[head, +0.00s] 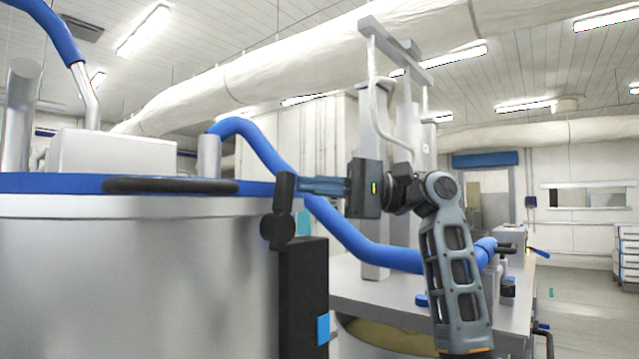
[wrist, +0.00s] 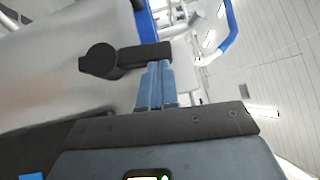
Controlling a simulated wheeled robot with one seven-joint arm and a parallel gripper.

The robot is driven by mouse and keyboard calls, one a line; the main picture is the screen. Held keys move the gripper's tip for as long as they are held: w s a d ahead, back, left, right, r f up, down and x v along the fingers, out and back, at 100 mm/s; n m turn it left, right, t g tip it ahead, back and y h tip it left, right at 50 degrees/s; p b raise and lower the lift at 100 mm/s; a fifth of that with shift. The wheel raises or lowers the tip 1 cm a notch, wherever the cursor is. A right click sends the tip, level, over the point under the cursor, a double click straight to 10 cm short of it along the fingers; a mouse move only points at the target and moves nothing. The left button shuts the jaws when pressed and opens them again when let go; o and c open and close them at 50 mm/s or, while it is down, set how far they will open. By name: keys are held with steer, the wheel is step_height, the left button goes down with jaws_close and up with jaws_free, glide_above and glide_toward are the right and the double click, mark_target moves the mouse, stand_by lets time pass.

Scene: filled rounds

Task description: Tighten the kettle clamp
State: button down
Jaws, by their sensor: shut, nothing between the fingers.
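The kettle (head: 120,270) is a large steel drum with a blue rim, filling the left of the head view; its steel side also shows in the wrist view (wrist: 60,60). The kettle clamp (head: 283,190) is a black lever with a round black hub at its lower end, standing upright at the kettle's right edge. In the wrist view the clamp (wrist: 145,55) lies sideways, hub at left. My gripper (head: 304,186) is shut and empty, its blue-grey fingers (wrist: 157,70) pointing at the lever's upper part from the right. I cannot tell whether they touch it.
A black upright box (head: 303,300) stands below the clamp. A blue hose (head: 345,235) runs behind my gripper to a grey table (head: 380,300) at right. A black bar handle (head: 170,186) sits on the kettle's rim. Open floor (head: 575,290) shows far right.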

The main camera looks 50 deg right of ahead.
steer(key=shift+a+r+n+g+h+p, duration=0.4)
steer(key=shift+a+n+p, duration=0.1)
steer(key=shift+n, duration=0.1)
steer(key=shift+f, duration=0.1)
stand_by(0.3)
